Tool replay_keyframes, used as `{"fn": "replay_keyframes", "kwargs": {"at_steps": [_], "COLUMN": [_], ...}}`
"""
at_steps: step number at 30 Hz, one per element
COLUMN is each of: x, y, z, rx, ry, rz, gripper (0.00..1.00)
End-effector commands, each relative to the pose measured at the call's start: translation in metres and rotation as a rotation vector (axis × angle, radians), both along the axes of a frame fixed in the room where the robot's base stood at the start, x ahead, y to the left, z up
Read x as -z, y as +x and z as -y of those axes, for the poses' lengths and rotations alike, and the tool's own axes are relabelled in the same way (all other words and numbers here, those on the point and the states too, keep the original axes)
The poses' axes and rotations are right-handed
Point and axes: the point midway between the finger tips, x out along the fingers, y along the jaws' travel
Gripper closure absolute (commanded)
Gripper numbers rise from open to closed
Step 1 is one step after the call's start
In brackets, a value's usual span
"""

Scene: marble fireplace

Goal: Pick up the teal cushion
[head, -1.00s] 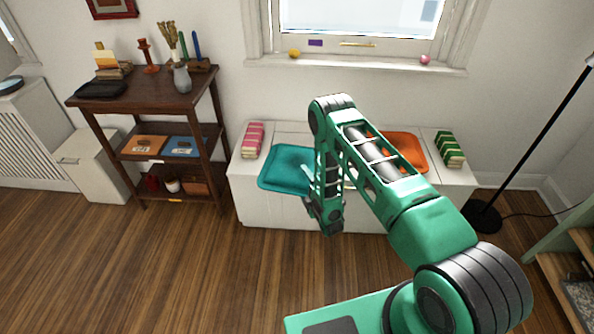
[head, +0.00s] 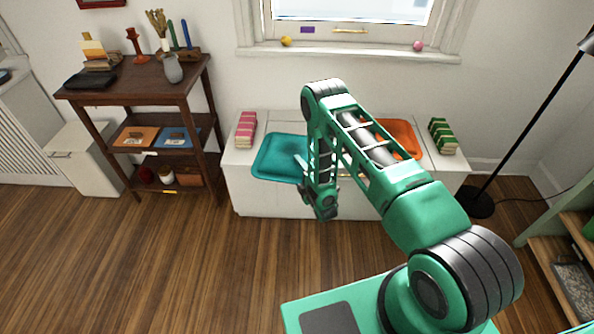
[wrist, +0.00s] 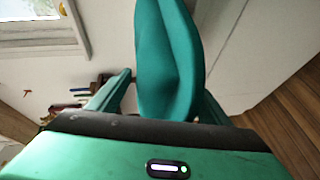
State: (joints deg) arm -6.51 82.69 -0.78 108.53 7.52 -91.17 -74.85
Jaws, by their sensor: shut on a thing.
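The teal cushion (head: 275,158) lies on the left part of the white bench, left of my forearm in the head view. Its right part is hidden behind the arm. My gripper (head: 303,163) is at the cushion's right side, and its fingers are mostly hidden by my wrist. In the wrist view the teal cushion (wrist: 168,55) stands edge-on between the two fingers of my gripper (wrist: 168,92), which is shut on it. Whether the cushion is clear of the bench is hard to tell.
The white bench (head: 235,190) also holds an orange cushion (head: 404,138), a pink striped stack (head: 246,130) and a green striped stack (head: 442,136). A dark wooden shelf (head: 135,78) stands left, a floor lamp (head: 535,115) right. The wood floor in front is open.

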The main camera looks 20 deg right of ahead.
Motion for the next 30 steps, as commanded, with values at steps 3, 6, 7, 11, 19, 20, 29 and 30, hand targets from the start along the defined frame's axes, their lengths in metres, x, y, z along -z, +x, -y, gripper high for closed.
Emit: {"fn": "replay_keyframes", "kwargs": {"at_steps": [3,6,7,11,19,20,29,30], "x": [-0.014,-0.027,-0.032,-0.047,-0.080,-0.083,-0.104,-0.107], "y": [0.001,0.002,0.002,-0.017,-0.065,-0.070,-0.099,-0.100], "z": [0.000,0.000,0.000,-0.007,-0.032,-0.034,-0.050,-0.051], "rx": [-0.001,0.000,0.000,0.004,0.003,0.003,0.002,0.002], "ry": [0.000,0.001,0.002,0.004,0.005,0.005,0.001,0.001], "rz": [0.005,0.006,0.006,0.001,0.002,0.002,0.004,0.005], "gripper": [0.60,0.60,0.60,0.60,0.60,0.60,0.60,0.60]}}
